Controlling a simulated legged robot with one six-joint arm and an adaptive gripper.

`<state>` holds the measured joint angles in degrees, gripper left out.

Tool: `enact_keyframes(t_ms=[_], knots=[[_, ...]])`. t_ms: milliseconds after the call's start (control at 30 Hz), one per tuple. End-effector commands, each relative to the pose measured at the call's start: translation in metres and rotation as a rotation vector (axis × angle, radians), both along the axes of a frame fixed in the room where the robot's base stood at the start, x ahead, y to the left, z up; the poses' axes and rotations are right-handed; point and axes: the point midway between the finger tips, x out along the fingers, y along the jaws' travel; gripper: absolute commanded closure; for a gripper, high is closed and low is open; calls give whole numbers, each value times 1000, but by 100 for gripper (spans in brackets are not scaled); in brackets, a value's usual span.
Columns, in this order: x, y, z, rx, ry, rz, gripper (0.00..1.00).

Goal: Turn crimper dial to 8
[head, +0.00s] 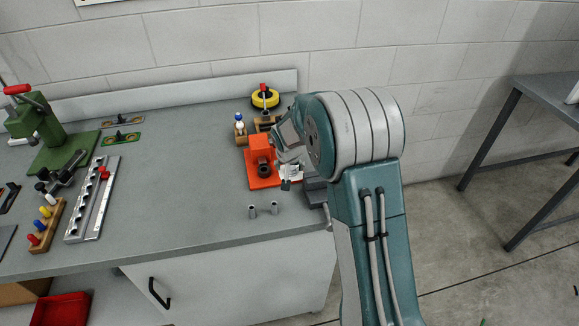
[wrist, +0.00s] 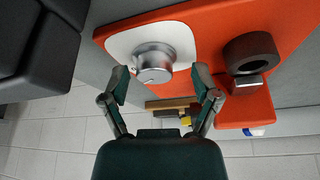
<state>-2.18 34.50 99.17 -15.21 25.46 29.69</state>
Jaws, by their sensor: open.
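The crimper (head: 262,150) is an orange-red device on the workbench, partly hidden by my arm in the head view. In the wrist view its orange base (wrist: 206,20) carries a silver round dial (wrist: 153,62) on a white plate (wrist: 119,46). The markings on the plate are too small to read. My gripper (wrist: 160,80) is open, its two fingers spread to either side of the dial's front, with no clear contact. In the head view my gripper (head: 288,178) is by the crimper's right side, mostly hidden by my arm.
A dark cylindrical part (wrist: 250,55) sits on the crimper beside the dial. A dark block (wrist: 35,45) is at the left of the wrist view. Two grey pegs (head: 263,210) stand in front of the crimper. A green press (head: 55,140) stands far left; mid-bench is clear.

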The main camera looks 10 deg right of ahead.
Motion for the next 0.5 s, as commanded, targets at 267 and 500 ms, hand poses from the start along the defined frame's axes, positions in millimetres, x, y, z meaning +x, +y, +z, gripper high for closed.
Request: enact_keyframes(t_ms=[267, 500], knots=[[0, -2, 0, 2, 1, -1, 100], [0, -1, -1, 0, 1, 4, 100]])
